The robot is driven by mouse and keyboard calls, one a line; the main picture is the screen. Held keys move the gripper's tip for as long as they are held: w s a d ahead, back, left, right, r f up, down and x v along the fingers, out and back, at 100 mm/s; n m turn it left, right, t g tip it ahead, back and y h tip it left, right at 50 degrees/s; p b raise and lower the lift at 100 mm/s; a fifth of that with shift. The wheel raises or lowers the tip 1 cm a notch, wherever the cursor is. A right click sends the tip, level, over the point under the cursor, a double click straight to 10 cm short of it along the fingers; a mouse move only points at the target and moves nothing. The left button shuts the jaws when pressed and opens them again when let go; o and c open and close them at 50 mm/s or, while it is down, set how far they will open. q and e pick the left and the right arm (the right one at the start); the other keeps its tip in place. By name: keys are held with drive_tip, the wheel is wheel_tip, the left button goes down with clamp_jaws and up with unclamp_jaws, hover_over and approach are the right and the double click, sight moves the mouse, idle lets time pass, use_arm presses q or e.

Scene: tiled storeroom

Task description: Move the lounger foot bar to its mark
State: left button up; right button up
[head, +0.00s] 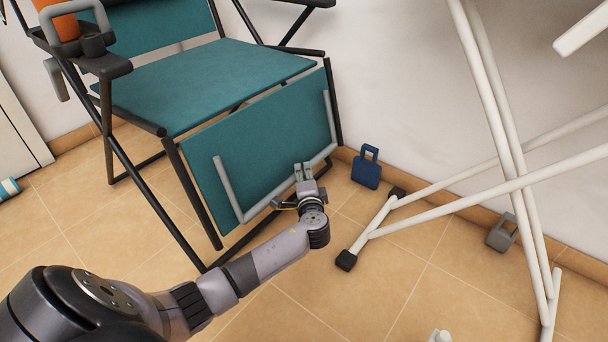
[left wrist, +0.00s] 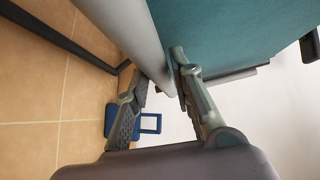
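The lounger (head: 200,88) has teal fabric and a dark frame. Its grey foot bar (head: 228,188) is U-shaped and runs along the sides and lower edge of the tilted teal leg panel (head: 270,130). My left gripper (head: 303,171) is at the lower run of the bar, toward its right end. In the left wrist view, the fingers (left wrist: 157,92) lie on both sides of the grey bar (left wrist: 128,32), close against it, so it looks gripped. The teal panel is just beyond. I cannot make out a mark for the bar. My right gripper is not in view.
A white tubular frame (head: 495,120) stands at the right, its black-capped foot (head: 346,260) near my left gripper. A blue padlock-shaped object (head: 367,172) and a grey one (head: 500,236) are by the wall. An orange cup (head: 62,22) sits at the armrest.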

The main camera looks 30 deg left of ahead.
use_arm(q)
drive_tip(key=shift+r, duration=0.1)
clamp_jaws()
drive_tip(key=f+b, duration=0.1)
drive_tip(key=f, duration=0.1)
drive_tip(key=d+f+b, duration=0.1)
drive_tip(key=f, duration=0.1)
drive_tip(key=f+b, duration=0.1)
drive_tip(key=shift+d+f, duration=0.25)
drive_tip(key=shift+f, duration=0.15)
drive_tip(key=shift+o, duration=1.9)
unclamp_jaws()
drive_tip(key=shift+d+f, duration=0.1)
drive_tip(key=shift+f, duration=0.05)
drive_tip(key=shift+o, duration=0.7)
